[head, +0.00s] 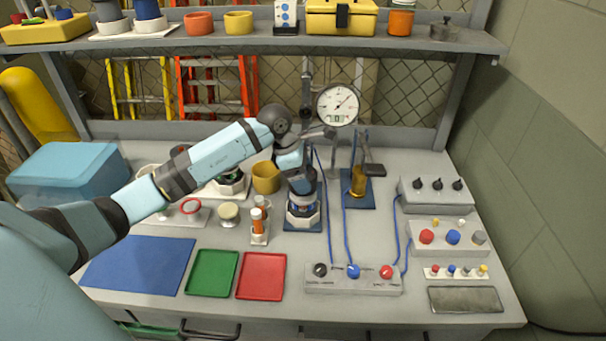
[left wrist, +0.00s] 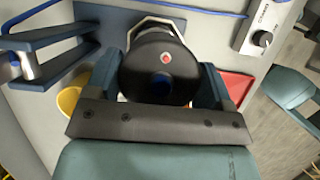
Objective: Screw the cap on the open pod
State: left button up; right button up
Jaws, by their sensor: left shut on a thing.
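My left gripper (head: 298,190) reaches in from the left and points down over the pod (head: 303,218), a pale faceted body on a blue base plate (head: 288,224). In the left wrist view the gripper (left wrist: 157,85) has its fingers on both sides of a dark round cap (left wrist: 162,62) with a red dot, and is shut on it. A light metal rim shows just behind the cap. The cap sits at or just above the pod's top; I cannot tell whether it touches or how far it is threaded. My right gripper is not in view.
A dial gauge (head: 338,104) on a stand rises behind the pod. An ochre cup (head: 266,177) stands close behind left. Blue cables run to a control box (head: 353,279) in front. Green (head: 212,273) and red (head: 262,276) trays and a blue mat (head: 138,264) lie front left.

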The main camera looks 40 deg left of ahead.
pick_arm(q)
jog(key=shift+f+b, duration=0.95)
jog(key=shift+f, duration=0.1)
dwell(0.8)
jog(key=o, duration=0.9)
jog(key=b+v, duration=0.1)
jog(key=v, duration=1.3)
